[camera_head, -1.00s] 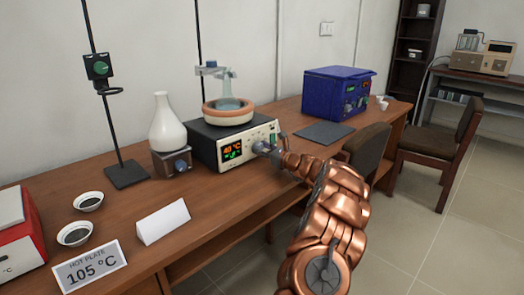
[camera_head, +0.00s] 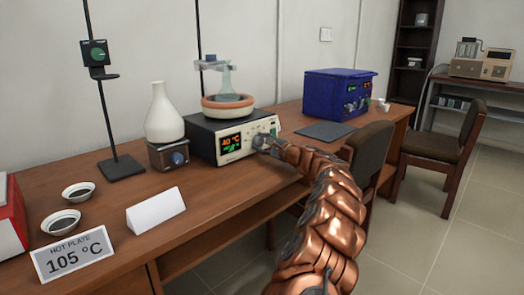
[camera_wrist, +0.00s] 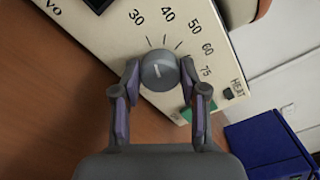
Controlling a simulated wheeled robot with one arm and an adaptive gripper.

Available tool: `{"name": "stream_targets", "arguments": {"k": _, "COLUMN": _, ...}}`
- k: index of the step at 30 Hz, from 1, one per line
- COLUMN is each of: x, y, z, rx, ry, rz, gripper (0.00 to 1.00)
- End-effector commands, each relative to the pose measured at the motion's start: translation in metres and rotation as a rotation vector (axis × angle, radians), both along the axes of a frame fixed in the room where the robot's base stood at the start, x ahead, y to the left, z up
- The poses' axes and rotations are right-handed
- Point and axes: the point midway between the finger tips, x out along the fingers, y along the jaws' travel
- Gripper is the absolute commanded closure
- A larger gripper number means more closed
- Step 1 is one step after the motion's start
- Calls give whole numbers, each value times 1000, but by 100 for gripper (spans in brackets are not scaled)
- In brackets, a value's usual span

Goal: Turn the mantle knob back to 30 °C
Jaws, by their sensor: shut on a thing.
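The mantle's control box (camera_head: 205,148) stands on the wooden bench, with a round flask in an orange-rimmed heating mantle (camera_head: 228,112) on top. Its display (camera_head: 231,142) reads 40 °C in orange, with a smaller green line below. The grey mantle knob (camera_wrist: 159,72) fills the middle of the wrist view, under a dial marked 30, 40, 50, 60 and 75. A short white mark shows on its face. My gripper (camera_wrist: 160,80) has one finger on each side of the knob, shut on it. In the head view my gripper (camera_head: 266,143) is at the box's front panel.
A white flask (camera_head: 164,113) sits on a small heater left of the box. A blue furnace (camera_head: 335,93) stands on the bench to the right, beside a dark mat (camera_head: 325,131). A blank folded card (camera_head: 156,211) lies in front. Chairs (camera_head: 364,150) stand near the bench's right edge.

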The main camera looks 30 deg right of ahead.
Motion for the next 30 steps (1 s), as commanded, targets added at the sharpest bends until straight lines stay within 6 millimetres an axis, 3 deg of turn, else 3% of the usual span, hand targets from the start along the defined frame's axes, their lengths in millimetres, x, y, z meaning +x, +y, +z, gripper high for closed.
{"name": "stream_targets", "arguments": {"k": 10, "x": 0, "y": 0, "z": -3, "rx": -138, "ry": -30, "rz": 0, "gripper": 92}}
{"name": "stream_targets", "arguments": {"k": 26, "x": 0, "y": 1, "z": -2, "rx": -161, "ry": -34, "rz": 1, "gripper": 92}}
{"name": "stream_targets", "arguments": {"k": 27, "x": 0, "y": 1, "z": -2, "rx": -161, "ry": -35, "rz": 2, "gripper": 55}}
{"name": "stream_targets", "arguments": {"k": 30, "x": 0, "y": 1, "z": -1, "rx": -161, "ry": -35, "rz": 2, "gripper": 45}}
